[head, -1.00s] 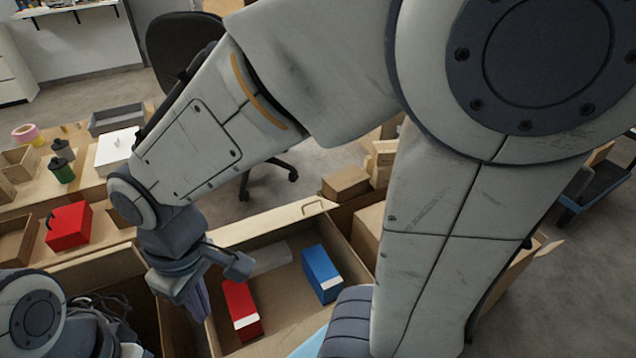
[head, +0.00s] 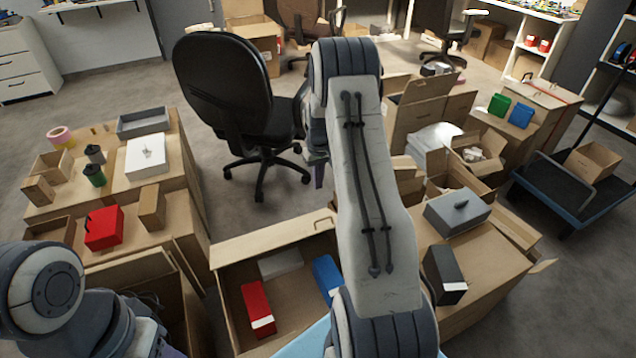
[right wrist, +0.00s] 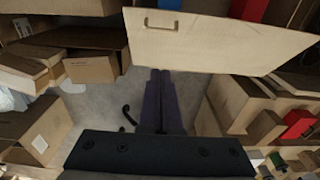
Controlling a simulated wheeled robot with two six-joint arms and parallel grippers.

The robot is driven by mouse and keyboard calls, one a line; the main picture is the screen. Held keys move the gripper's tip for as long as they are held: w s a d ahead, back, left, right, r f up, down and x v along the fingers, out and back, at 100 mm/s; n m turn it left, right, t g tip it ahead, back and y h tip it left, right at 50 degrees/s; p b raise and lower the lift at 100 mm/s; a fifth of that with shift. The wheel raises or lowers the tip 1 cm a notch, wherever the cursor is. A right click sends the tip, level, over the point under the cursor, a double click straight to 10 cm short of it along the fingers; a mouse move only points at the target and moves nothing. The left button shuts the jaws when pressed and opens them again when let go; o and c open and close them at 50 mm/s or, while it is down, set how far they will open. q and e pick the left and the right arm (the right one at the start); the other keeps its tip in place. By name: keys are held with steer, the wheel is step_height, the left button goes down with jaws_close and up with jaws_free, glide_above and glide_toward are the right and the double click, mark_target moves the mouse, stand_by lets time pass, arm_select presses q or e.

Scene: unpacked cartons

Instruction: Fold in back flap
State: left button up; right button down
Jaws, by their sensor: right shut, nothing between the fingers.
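The open carton (head: 224,308) stands in front of me in the head view, holding a red box (head: 257,305), a blue box (head: 326,274) and a grey-white item (head: 281,263). Its back flap (head: 265,242) stands raised along the far edge, with a handle slot near its right end. My right gripper (head: 319,176) is beyond the flap, mostly hidden behind my own arm. In the right wrist view the purple fingers (right wrist: 160,74) are together and empty, tips by the edge of the flap (right wrist: 215,45); contact is unclear. Only links of my left arm show.
A black office chair (head: 240,110) stands behind the carton. A carton at the right carries a grey box (head: 456,213) and a black box (head: 443,273). A table with a red box (head: 104,228) is at the left.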

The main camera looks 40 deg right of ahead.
glide_above(321, 225)
steer(key=w, duration=0.3)
step_height(321, 225, down, 8)
steer(key=shift+s+d+f+b, duration=0.2)
steer(key=shift+s+f+b, duration=0.25)
steer(key=shift+s, duration=0.5)
steer(key=shift+s+a+f, duration=0.1)
steer(key=shift+s+f, duration=0.25)
steer(key=shift+f, duration=0.2)
